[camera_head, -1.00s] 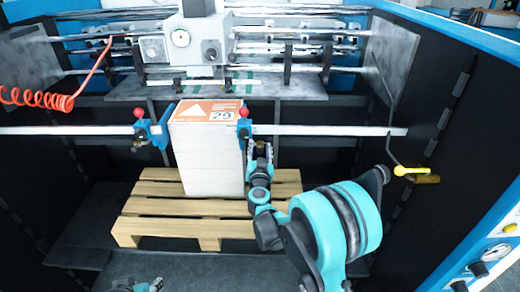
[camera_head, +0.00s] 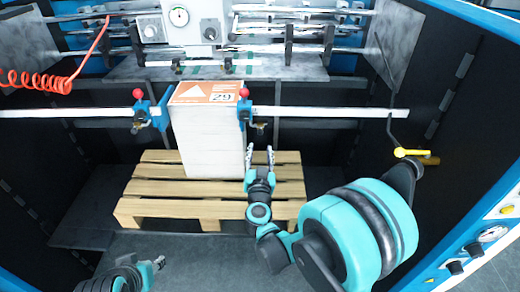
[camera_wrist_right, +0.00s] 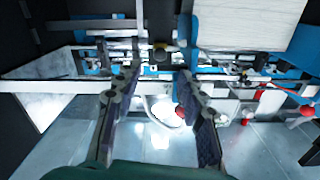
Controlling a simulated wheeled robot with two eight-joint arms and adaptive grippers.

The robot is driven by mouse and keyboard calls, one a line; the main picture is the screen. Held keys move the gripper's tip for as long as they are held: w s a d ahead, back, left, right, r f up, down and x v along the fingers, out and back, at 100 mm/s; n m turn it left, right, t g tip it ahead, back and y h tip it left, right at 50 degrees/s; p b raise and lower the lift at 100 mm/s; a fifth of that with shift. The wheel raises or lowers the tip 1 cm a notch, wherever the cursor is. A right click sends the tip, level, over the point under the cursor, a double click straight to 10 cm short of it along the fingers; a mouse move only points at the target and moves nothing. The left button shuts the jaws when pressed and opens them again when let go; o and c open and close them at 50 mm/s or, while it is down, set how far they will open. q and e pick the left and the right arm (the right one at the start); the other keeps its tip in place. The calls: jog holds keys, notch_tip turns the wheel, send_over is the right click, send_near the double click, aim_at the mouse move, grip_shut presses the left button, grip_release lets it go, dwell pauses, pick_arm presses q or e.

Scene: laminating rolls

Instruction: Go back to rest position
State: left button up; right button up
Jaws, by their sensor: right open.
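My right gripper (camera_head: 260,155) is open and empty, fingers pointing up, just right of the lower part of the white stack (camera_head: 212,145). In the right wrist view its two fingers (camera_wrist_right: 155,85) are spread with nothing between them. The stack, with an orange-and-white top sheet, stands on the wooden pallet (camera_head: 150,190). The right blue clamp with a red knob (camera_head: 244,95) sits on the rail above the gripper, apart from it. My left gripper (camera_head: 158,263) shows only partly at the bottom left; its jaws are unclear.
A metal rail (camera_head: 330,112) crosses behind the stack, with another red-knobbed clamp (camera_head: 138,95) on the left. A yellow-handled lever (camera_head: 412,153) hangs at the right. A red coiled hose (camera_head: 40,82) is at the left. The dark floor (camera_head: 190,245) before the pallet is clear.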

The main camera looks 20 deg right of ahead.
jog(key=shift+r, duration=0.1)
jog(key=s+a+r+n+y, duration=0.3)
jog(key=a+r+n+y, duration=0.2)
jog(key=a+r+y, duration=0.15)
jog(key=s+a+f+n+g+y, duration=0.1)
jog(key=s+a+n+g+y, duration=0.15)
jog(key=s, duration=0.25)
jog(key=s+d+f+g+h, duration=0.1)
jog(key=s+d+f+g, duration=0.1)
jog(key=s, duration=0.4)
jog(key=s+d+f+m+g+h, duration=0.1)
jog(key=s+d+f+g, duration=0.2)
jog(key=s+d+f, duration=0.1)
jog(key=s+d+f+m+g+h, duration=0.1)
jog(key=s+d+f+g+h, duration=0.1)
jog(key=s+f, duration=0.3)
jog(key=s+d+g, duration=0.1)
jog(key=s, duration=0.2)
jog(key=shift+f, duration=0.15)
dwell(1.0)
